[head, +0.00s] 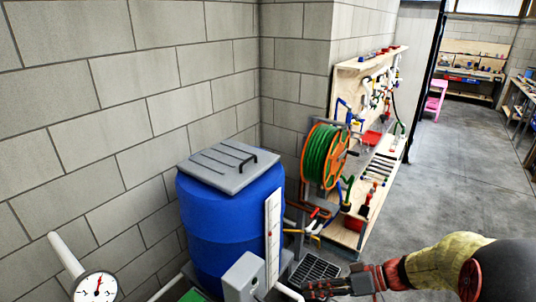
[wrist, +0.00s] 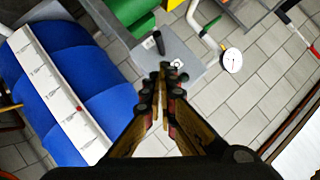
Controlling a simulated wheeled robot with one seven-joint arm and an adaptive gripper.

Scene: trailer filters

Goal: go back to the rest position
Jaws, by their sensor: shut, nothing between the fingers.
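My gripper (head: 322,288) reaches in from the lower right in the head view, at the end of my arm. In the wrist view my gripper (wrist: 163,75) points away from the camera with its fingertips together and nothing between them. A blue barrel (head: 225,225) with a grey lid (head: 230,163) stands left of my gripper, and its blue side fills the left of the wrist view (wrist: 75,70). A grey box (head: 244,275) is beside the barrel. In the wrist view a grey box (wrist: 190,58) lies behind my fingertips; I cannot tell whether they touch it.
A white gauge strip (head: 272,240) runs up the barrel. A round dial gauge (head: 97,287) on a white pipe is at lower left, also in the wrist view (wrist: 232,61). A tool rack with a green hose reel (head: 325,153) stands behind. The floor (head: 430,190) at right is clear.

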